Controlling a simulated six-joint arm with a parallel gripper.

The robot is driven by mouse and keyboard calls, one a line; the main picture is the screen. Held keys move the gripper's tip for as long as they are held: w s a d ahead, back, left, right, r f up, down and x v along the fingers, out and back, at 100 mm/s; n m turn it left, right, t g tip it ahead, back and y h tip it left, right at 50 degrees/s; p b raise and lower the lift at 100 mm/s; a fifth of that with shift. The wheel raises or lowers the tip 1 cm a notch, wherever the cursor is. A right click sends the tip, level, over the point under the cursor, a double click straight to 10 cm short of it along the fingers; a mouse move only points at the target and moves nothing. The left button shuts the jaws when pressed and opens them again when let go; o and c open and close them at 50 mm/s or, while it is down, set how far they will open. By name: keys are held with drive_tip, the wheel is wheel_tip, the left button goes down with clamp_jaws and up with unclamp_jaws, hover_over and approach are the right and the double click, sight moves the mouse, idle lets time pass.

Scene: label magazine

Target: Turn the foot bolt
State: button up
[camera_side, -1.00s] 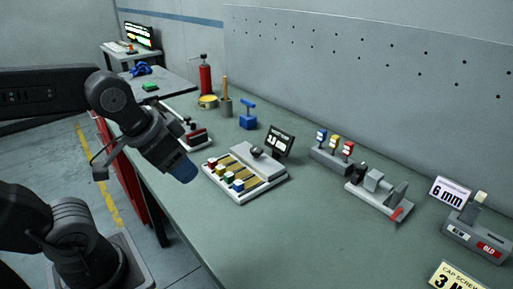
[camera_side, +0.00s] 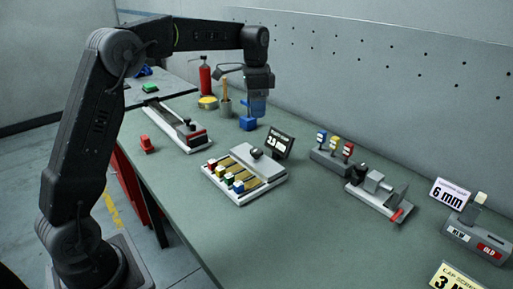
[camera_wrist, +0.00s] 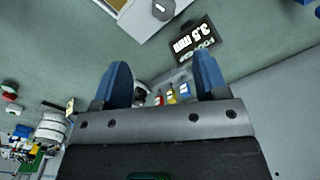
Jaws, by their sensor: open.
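A grey block (camera_side: 269,169) carries several coloured knobs and a dark round knob (camera_side: 256,153). A small dark display (camera_side: 280,142) stands behind it. I cannot pick out the foot bolt for certain.
A grey clamp fixture (camera_side: 376,191) and a box marked NEW and OLD (camera_side: 474,240) stand to the right.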

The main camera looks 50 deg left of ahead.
sight(257, 149)
drive_tip(key=f, duration=1.4)
drive_tip(key=shift+w+a+f, duration=0.25)
drive_tip(key=shift+w, duration=0.05)
drive_tip(key=c, duration=0.9)
drive_tip(key=shift+c, duration=0.2)
